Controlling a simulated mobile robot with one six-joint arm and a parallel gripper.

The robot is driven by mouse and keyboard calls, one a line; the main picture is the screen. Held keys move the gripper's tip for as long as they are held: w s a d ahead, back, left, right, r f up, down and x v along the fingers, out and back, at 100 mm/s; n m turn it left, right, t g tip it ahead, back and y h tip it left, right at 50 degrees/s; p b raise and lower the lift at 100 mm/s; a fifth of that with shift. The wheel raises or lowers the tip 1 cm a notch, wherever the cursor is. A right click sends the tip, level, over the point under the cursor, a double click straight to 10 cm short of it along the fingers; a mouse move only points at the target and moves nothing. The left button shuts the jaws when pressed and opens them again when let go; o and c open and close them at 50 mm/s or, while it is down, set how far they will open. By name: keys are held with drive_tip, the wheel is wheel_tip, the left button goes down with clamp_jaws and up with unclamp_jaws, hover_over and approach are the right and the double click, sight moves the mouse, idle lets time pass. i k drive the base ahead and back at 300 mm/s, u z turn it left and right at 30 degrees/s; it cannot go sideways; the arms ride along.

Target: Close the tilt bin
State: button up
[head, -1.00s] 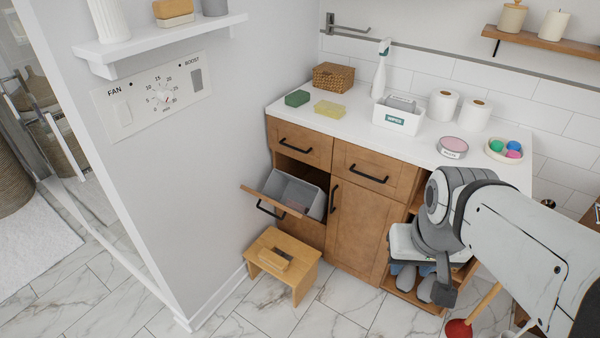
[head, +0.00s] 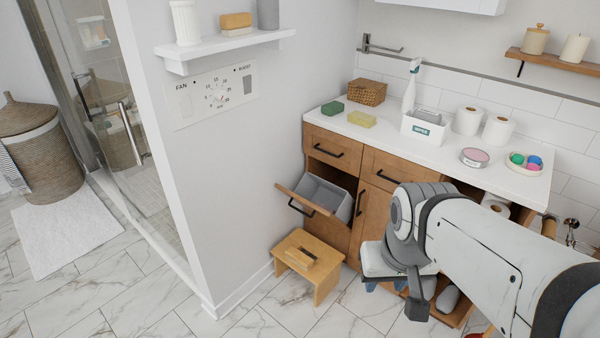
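The tilt bin (head: 322,196) is in the lower left of the wooden cabinet (head: 370,212). Its wooden front (head: 304,201) with a dark handle leans outward, and the grey bin inside shows, so it stands open. My arm comes in from the right, in front of the cabinet's right side. My gripper end (head: 400,272) is right of the tilt bin and apart from it. The fingers are not clearly visible, so I cannot tell whether they are open or shut.
A wooden step stool (head: 308,263) stands on the floor just below the tilt bin. A grey wall (head: 225,170) stands close on the left. The countertop (head: 390,140) holds sponges, a basket, a white box and paper rolls. Tiled floor (head: 130,290) is free at the front left.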

sight(311, 189)
drive_tip(key=u, duration=0.05)
drive_tip(key=i, duration=1)
drive_tip(key=u, duration=0.05)
